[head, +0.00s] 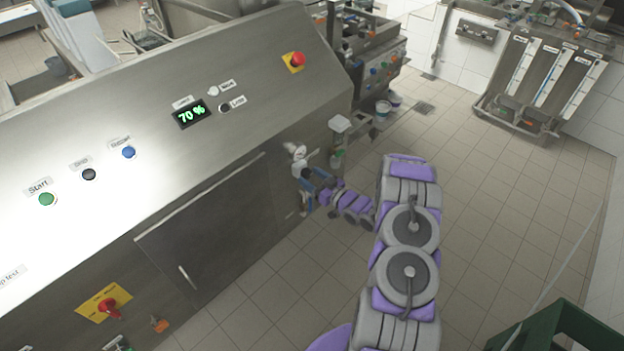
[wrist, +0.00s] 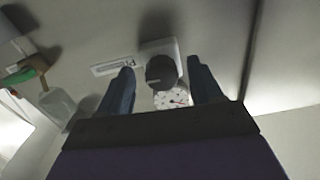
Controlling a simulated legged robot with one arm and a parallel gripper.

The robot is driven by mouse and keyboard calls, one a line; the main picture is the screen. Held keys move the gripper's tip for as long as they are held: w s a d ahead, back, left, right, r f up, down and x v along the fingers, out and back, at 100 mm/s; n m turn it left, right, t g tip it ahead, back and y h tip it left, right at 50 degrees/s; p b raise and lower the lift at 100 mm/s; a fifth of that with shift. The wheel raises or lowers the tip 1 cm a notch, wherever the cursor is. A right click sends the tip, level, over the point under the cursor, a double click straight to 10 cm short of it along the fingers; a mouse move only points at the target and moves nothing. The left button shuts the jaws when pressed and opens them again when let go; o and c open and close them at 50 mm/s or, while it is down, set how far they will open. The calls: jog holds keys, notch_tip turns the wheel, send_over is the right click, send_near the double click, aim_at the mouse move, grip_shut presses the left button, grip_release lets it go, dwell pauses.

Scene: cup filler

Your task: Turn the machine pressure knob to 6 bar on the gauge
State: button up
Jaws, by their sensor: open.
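The dark round pressure knob (wrist: 160,72) sits in the wrist view on a pale square plate on the machine's steel face. The white gauge (wrist: 172,99) with a red needle is directly below the knob in that view, and its reading is too small to tell. My gripper (wrist: 160,65) is open, with one blue finger on each side of the knob and visible gaps to it. In the head view my gripper (head: 312,184) is at the machine's front, right of the dark door, beside a small white fitting (head: 298,152). The knob is not clear there.
The machine (head: 245,125) has a 70 % display (head: 191,113), a red emergency button (head: 297,59) and several other buttons. A green-and-orange fitting (head: 337,157) protrudes right of my gripper. Tiled floor (head: 490,200) is free to the right. A green frame (head: 565,328) stands at bottom right.

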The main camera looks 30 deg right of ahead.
jog(key=c, duration=1.1)
jog(key=shift+o, duration=0.2)
jog(key=shift+r+m+p, duration=0.1)
jog(key=shift+m+p, duration=0.2)
jog(key=shift+p, duration=0.1)
